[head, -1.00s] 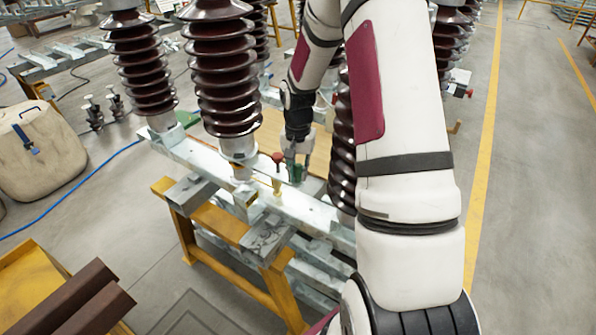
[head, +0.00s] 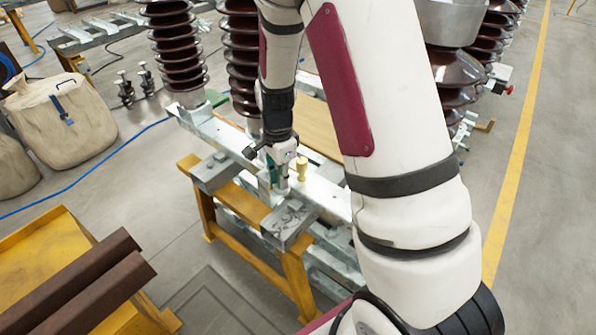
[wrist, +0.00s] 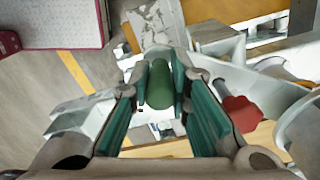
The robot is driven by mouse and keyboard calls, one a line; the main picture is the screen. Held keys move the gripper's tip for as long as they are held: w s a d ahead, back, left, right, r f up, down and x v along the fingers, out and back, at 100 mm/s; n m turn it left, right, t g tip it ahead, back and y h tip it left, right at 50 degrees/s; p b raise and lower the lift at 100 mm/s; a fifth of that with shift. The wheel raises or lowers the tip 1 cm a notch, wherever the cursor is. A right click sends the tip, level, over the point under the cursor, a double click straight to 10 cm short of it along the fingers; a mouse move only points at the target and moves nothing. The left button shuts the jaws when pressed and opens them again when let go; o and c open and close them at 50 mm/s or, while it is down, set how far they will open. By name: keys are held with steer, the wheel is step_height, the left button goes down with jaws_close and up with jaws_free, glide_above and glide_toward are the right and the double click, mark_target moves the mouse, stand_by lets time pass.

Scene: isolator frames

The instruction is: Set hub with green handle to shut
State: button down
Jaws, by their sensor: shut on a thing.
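The green handle (wrist: 160,88) is upright in the middle of the wrist view, between the green-padded fingers. My gripper (wrist: 162,92) is shut on it. In the head view my gripper (head: 277,177) points down at the metal rail, and the handle is mostly hidden between the fingers. A red handle (wrist: 240,112) is just right of the fingers in the wrist view. I cannot make it out in the head view. A small brass-coloured post (head: 302,168) stands on the rail just right of my gripper. The hub's exact setting cannot be told.
The metal rail (head: 318,186) rests on a yellow stand (head: 292,278). Tall dark ribbed insulators (head: 178,45) stand around my arm. A beige bag (head: 62,125) and a blue hose lie on the floor at left. Brown beams (head: 85,285) lie at the lower left.

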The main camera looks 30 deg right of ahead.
steer(key=shift+w+a+m, duration=0.25)
steer(key=shift+a+m, duration=0.1)
steer(key=shift+a, duration=0.25)
steer(key=shift+w+a+m, duration=0.2)
steer(key=shift+a+m, duration=0.1)
steer(key=shift+a, duration=0.3)
steer(key=shift+w+a+m, duration=0.25)
steer(key=shift+a+m, duration=0.1)
steer(key=shift+a, duration=0.35)
steer(key=c, duration=1.5)
jaws_free()
step_height(320, 180, up, 12)
